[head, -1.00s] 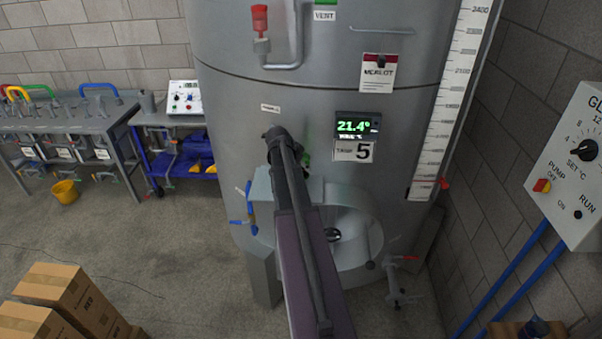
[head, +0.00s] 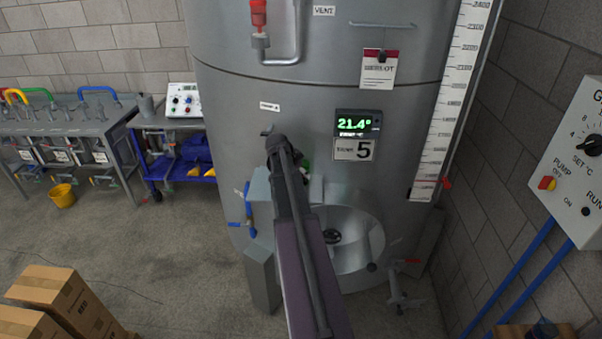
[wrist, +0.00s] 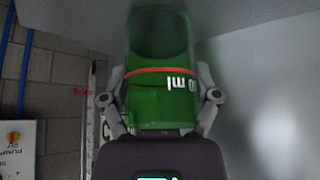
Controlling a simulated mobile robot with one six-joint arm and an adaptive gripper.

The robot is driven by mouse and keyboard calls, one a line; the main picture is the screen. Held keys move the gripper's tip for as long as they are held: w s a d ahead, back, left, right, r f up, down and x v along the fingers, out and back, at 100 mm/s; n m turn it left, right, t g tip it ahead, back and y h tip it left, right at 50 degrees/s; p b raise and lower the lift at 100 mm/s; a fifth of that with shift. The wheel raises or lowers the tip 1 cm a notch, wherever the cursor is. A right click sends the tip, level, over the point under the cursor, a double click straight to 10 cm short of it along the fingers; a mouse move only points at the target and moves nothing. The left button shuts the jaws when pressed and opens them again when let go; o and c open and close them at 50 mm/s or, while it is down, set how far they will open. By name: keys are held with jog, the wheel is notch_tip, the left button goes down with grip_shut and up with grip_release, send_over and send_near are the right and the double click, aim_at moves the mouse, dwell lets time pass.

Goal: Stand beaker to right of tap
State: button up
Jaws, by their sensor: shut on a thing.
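A green see-through beaker (wrist: 160,95) with a red band and white markings fills the middle of the wrist view. My gripper (wrist: 161,101) is shut on it, one finger on each side. In the head view my own arm hides the gripper and most of the beaker; a bit of green shows just right of the arm, in front of the tank (head: 400,110). A blue-handled tap (head: 248,210) is low on the tank, left of my arm. A red-handled tap (head: 399,286) is at the lower right. Which tap is meant cannot be told.
A grey ledge (head: 258,186) juts from the tank, partly behind my arm, above the round hatch (head: 350,240). A control box (head: 570,165) and blue pipes are at the right. Cartons (head: 70,300) stand at the lower left. The floor at left centre is clear.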

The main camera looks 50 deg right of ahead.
jog(key=o, duration=1.1)
jog(key=shift+f, duration=0.1)
jog(key=shift+r, duration=0.2)
jog(key=p+v, duration=0.3)
jog(key=v, duration=0.1)
jog(key=shift+d+p, duration=0.1)
jog(key=shift+p, duration=0.25)
jog(key=p+v, duration=0.6)
jog(key=v, duration=0.2)
jog(key=shift+p, duration=0.3)
jog(key=s+a+f+n+y, duration=0.1)
jog(key=a+n, duration=0.5)
jog(key=a, duration=0.9)
jog(key=s+a+f+n+y, duration=0.1)
jog(key=s+a+n+y, duration=0.2)
jog(key=a, duration=1.1)
jog(key=s+a+f+n+y, duration=0.1)
jog(key=s+a+n+y, duration=0.1)
jog(key=a+n, duration=0.8)
jog(key=s+a, duration=0.1)
jog(key=a, duration=0.4)
jog(key=shift+s+a+t+y, duration=0.2)
jog(key=shift+a+t+y, duration=0.1)
jog(key=shift+a, duration=0.05)
